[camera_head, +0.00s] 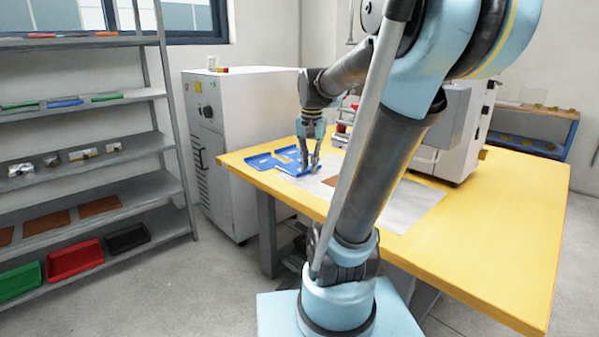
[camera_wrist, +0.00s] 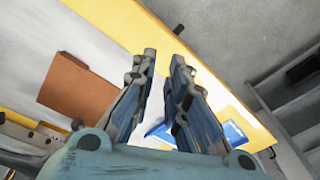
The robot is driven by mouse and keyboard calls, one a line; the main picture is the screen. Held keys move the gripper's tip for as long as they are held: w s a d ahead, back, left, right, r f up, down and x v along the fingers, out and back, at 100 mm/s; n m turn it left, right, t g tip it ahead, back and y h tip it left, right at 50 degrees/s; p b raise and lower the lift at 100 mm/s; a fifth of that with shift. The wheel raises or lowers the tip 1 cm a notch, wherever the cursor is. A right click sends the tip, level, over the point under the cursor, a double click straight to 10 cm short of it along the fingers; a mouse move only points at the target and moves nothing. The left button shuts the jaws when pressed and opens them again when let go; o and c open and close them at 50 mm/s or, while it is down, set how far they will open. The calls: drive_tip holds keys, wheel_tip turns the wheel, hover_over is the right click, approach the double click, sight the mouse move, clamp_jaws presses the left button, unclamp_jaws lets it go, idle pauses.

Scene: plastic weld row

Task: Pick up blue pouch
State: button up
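Flat blue pieces lie at the far left corner of the yellow table (camera_head: 500,240) in the head view. One blue piece (camera_head: 263,162) lies at the left edge and another (camera_head: 290,152) lies beside it; I cannot tell which is the blue pouch. My gripper (camera_head: 309,166) points down just right of them. In the wrist view my gripper (camera_wrist: 163,68) is open, with a clear gap between its fingers and nothing held. Blue shows low between the fingers (camera_wrist: 160,131) and right of the right finger (camera_wrist: 233,131), partly hidden by it.
A brown sheet (camera_wrist: 76,88) lies on a pale grey mat (camera_head: 408,207) on the table. A white machine (camera_head: 460,130) stands at the table's back. A grey cabinet (camera_head: 240,130) stands behind the left corner. A shelf rack with red (camera_head: 75,258) and green bins stands at the left.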

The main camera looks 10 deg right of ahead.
sight(298, 171)
drive_tip(key=w+r+m+g, duration=0.1)
drive_tip(key=w+r+m, duration=0.15)
drive_tip(key=w, duration=0.75)
drive_tip(key=w+r+m, duration=0.2)
drive_tip(key=w+m, duration=0.1)
drive_tip(key=w, duration=0.8)
drive_tip(key=f, duration=1.2)
drive_tip(key=shift+s+a, duration=0.15)
drive_tip(key=shift+a, duration=0.2)
drive_tip(key=f, duration=0.3)
drive_tip(key=shift+w+d+f, duration=0.2)
drive_tip(key=shift+w+f, duration=0.2)
drive_tip(key=shift+f, duration=0.75)
clamp_jaws()
